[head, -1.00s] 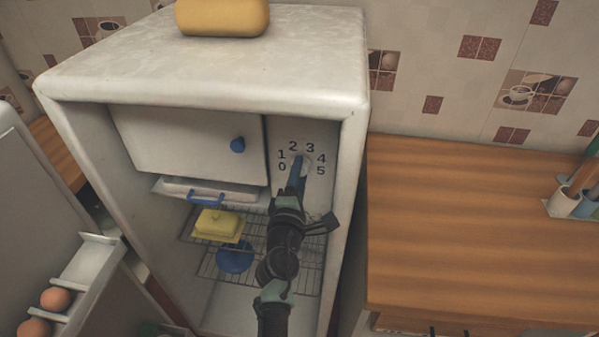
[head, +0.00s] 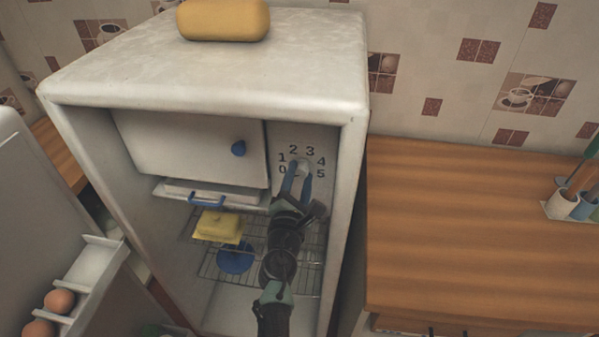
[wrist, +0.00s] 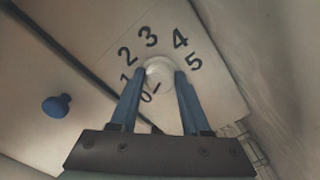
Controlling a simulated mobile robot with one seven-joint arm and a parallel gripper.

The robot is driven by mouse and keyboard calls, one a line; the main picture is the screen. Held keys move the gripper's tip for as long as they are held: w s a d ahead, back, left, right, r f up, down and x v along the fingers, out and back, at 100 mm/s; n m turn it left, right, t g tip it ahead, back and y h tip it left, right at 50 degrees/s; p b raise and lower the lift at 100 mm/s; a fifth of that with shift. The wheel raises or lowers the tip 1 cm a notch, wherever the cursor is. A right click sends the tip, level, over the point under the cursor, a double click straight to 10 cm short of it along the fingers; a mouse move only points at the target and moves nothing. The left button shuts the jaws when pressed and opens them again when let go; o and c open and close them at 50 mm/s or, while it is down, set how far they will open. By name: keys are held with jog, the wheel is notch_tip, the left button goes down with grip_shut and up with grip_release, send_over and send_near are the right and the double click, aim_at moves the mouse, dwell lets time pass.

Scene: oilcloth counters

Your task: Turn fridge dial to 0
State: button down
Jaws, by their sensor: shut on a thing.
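The fridge dial is a round whitish knob (wrist: 160,73) on the panel at the upper right inside the fridge, with the numbers 0 to 5 in an arc around it. My gripper (wrist: 160,78) has its two blue fingers on either side of the dial and is shut on it. In the wrist view, a short dark mark shows on the dial's lower edge, close beside the 0. In the head view, my gripper (head: 297,172) reaches up to the dial (head: 302,167) from below, and the fingers partly hide it.
The fridge (head: 215,62) stands open, with its door at left holding eggs (head: 60,301). A freezer flap with a blue knob (head: 238,149) is left of the dial. A yellow butter dish (head: 219,225) sits on the rack below. A wooden counter (head: 470,230) is at right.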

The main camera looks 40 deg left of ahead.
dwell(0.4)
jog(key=shift+c, duration=1.8)
grip_release()
jog(key=shift+s, duration=0.1)
jog(key=p+v, duration=0.3)
jog(key=v, duration=0.9)
jog(key=shift+s+d, duration=0.2)
jog(key=shift+s, duration=0.2)
